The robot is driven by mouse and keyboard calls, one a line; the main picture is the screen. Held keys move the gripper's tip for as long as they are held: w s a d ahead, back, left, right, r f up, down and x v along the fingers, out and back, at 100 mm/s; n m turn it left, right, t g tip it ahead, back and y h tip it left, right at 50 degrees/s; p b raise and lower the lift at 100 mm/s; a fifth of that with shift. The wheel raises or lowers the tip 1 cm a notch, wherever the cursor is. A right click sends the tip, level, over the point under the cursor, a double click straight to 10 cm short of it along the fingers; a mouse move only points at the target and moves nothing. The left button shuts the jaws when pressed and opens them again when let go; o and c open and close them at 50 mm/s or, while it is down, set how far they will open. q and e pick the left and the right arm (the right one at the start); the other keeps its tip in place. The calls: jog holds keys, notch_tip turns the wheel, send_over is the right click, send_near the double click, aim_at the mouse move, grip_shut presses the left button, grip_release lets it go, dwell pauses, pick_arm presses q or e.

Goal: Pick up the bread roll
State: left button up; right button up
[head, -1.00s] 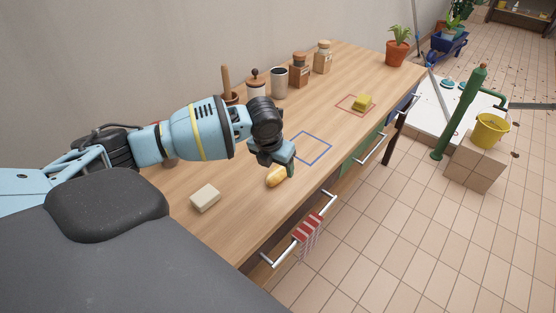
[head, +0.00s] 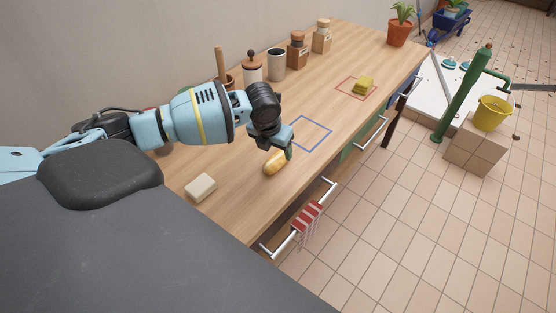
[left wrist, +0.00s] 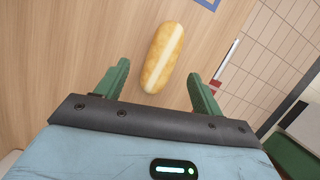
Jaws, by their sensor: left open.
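The bread roll (head: 275,164) is golden and elongated and lies on the wooden table, close to its front edge. It also shows in the left wrist view (left wrist: 162,58), with a pale stripe along its length. My left gripper (head: 285,150) is open above the table at the roll's far end. In the left wrist view its two green fingers (left wrist: 157,88) stand apart, and the roll's near end lies between and just beyond them, touching neither. My right gripper is not in view.
A pale block (head: 201,187) lies left of the roll. A blue square outline (head: 325,146) is bare; a yellow sponge (head: 363,86) sits on a red outline.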

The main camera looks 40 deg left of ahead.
aim_at(277, 157)
pick_arm(q)
jog(key=x, duration=0.5)
jog(key=shift+s+d, duration=0.15)
jog(key=shift+c, duration=0.2)
jog(key=c, duration=1)
